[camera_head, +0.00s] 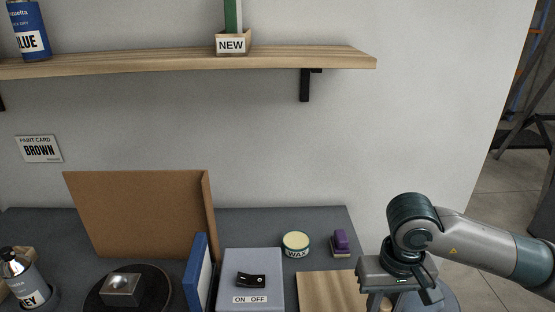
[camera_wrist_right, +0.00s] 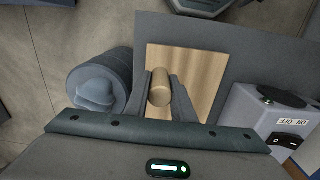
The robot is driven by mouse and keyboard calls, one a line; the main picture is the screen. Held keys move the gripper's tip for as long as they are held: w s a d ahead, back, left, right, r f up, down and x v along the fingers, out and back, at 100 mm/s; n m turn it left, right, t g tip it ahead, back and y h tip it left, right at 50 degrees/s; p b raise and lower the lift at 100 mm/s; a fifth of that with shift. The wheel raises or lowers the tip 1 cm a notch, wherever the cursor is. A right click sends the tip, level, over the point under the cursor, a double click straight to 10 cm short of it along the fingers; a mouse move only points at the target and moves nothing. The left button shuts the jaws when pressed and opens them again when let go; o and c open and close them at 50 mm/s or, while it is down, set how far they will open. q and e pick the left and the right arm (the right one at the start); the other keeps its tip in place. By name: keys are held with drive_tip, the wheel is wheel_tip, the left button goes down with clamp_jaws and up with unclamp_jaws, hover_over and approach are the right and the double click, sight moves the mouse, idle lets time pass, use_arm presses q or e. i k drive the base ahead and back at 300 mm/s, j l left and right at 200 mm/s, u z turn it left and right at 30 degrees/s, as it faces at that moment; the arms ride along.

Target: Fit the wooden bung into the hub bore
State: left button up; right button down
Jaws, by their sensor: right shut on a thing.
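The wooden bung (camera_wrist_right: 160,92) is a short, pale cylinder between the two fingers of my right gripper (camera_wrist_right: 160,98), which is shut on it. In the head view my right gripper (camera_head: 384,302) hangs at the lower right, beside the pale wooden board (camera_head: 325,288). In the wrist view the bung appears in front of this board (camera_wrist_right: 205,65); its height above it is unclear. No hub bore can be made out for certain. A dark round disc (camera_head: 98,297) with a metal block (camera_head: 122,288) on it is at the lower left. My left gripper is not in view.
A grey switch box (camera_head: 252,270), blue upright panel (camera_head: 198,272), wax tin (camera_head: 296,243) and purple-topped block (camera_head: 341,240) stand on the grey table. A cardboard panel (camera_head: 140,212) stands behind. A grey cylindrical object (camera_wrist_right: 97,82) is left of the gripper in the wrist view.

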sight(119, 290)
drive_tip(key=k+j, duration=0.1)
drive_tip(key=j, duration=0.25)
drive_tip(key=k+j, duration=0.15)
drive_tip(key=j, duration=0.2)
drive_tip(key=k+j, duration=0.1)
drive_tip(key=j, duration=0.2)
drive_tip(key=k+j, duration=0.1)
drive_tip(key=j, duration=0.25)
drive_tip(key=i+j, duration=0.15)
drive_tip(key=j, duration=0.2)
drive_tip(key=i+j, duration=0.45)
drive_tip(key=i+j+u, duration=0.05)
